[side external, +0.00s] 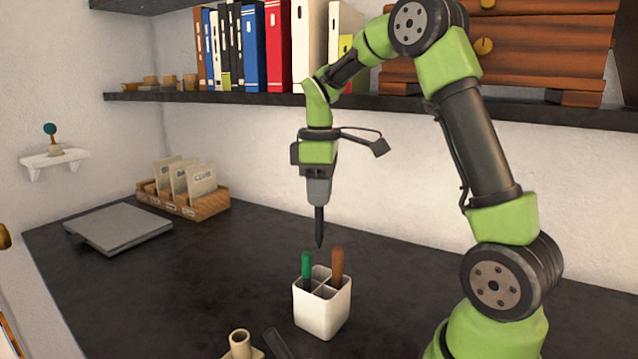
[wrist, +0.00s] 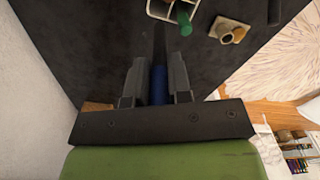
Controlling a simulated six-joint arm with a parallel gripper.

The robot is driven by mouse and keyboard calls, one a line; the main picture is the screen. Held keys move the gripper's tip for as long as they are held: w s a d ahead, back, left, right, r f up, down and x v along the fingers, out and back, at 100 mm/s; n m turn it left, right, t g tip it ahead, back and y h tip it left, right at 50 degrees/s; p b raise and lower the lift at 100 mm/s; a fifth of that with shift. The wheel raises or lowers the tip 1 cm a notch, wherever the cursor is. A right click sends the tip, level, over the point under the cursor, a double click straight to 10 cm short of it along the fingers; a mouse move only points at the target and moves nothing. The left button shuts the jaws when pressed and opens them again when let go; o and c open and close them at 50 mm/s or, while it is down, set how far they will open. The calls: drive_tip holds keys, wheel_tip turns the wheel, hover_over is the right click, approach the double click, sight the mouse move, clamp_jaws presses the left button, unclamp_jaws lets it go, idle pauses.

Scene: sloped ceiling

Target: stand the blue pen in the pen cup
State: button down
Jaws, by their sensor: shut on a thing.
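My gripper (side external: 319,200) is shut on the blue pen, which hangs upright and looks dark in the side view (side external: 319,228). In the wrist view, the blue pen (wrist: 159,85) shows between the two fingers (wrist: 158,78). The white pen cup (side external: 322,312) stands on the dark desk below, with its top divided into compartments. The pen's lower tip is above the cup's back edge in the side view, apart from it. The cup is partly cut off at the top of the wrist view (wrist: 152,12).
A green pen (side external: 306,266) and a brown pen (side external: 337,268) stand in the cup. A beige holder (side external: 240,345) and a dark object (side external: 278,343) are in front. A grey flat device (side external: 118,228) and a card box (side external: 200,203) lie left. A shelf (side external: 230,98) hangs behind.

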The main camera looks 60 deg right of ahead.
sight(320, 247)
drive_tip(key=shift+f, duration=5.7)
drive_tip(key=c, duration=1)
unclamp_jaws()
drive_tip(key=shift+o, duration=0.2)
wheel_tip(320, 247, up, 9)
drive_tip(key=shift+r, duration=0.45)
